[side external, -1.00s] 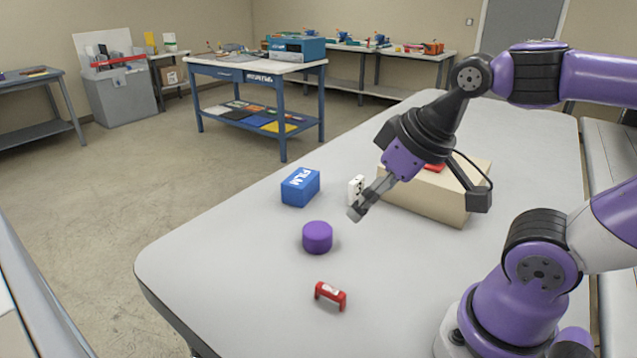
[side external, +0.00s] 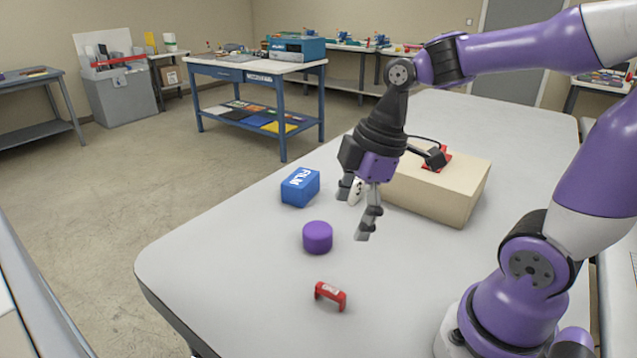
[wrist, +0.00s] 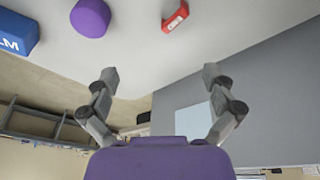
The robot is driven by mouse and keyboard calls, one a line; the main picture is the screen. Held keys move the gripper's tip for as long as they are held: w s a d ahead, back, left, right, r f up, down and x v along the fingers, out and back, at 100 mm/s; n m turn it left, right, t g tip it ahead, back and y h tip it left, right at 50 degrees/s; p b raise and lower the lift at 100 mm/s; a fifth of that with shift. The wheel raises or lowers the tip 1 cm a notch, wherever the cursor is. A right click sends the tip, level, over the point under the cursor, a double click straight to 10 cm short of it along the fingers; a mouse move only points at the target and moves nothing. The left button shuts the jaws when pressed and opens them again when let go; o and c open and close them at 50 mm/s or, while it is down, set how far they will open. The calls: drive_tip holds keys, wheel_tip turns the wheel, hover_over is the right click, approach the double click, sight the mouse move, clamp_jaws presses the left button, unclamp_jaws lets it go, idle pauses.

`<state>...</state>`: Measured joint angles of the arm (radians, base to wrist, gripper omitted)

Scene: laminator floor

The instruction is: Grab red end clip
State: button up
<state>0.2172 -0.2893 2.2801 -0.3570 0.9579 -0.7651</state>
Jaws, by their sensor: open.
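The red end clip (side external: 330,296) stands on the grey table near its front edge, like a small bridge with a pale label on it. It also shows at the top of the wrist view (wrist: 175,15). My gripper (side external: 354,212) is open and empty, above the table, farther back than the clip and apart from it.
A purple cylinder (side external: 317,237) stands between the clip and a blue FILM box (side external: 300,187). A white block (side external: 356,190) is partly hidden behind my gripper. A beige box (side external: 442,192) with a red thing on top stands right of my gripper. Table around the clip is clear.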

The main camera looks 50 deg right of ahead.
wheel_tip(320, 180, down, 4)
drive_tip(key=w+r+n+g+y, duration=0.1)
drive_tip(key=w+n+g+y, duration=0.1)
drive_tip(key=n, duration=0.7)
hover_over(332, 288)
drive_tip(key=d, duration=0.2)
drive_tip(key=shift+g+y, duration=0.3)
drive_tip(key=f, duration=0.5)
drive_tip(key=shift+w+d+f, duration=0.15)
drive_tip(key=shift+w+d, duration=0.05)
drive_tip(key=shift+w, duration=0.05)
drive_tip(key=x, duration=0.5)
drive_tip(key=shift+s+a+f, duration=0.1)
drive_tip(key=shift+s+f, duration=0.05)
drive_tip(key=shift+f, duration=0.15)
drive_tip(key=c, duration=0.9)
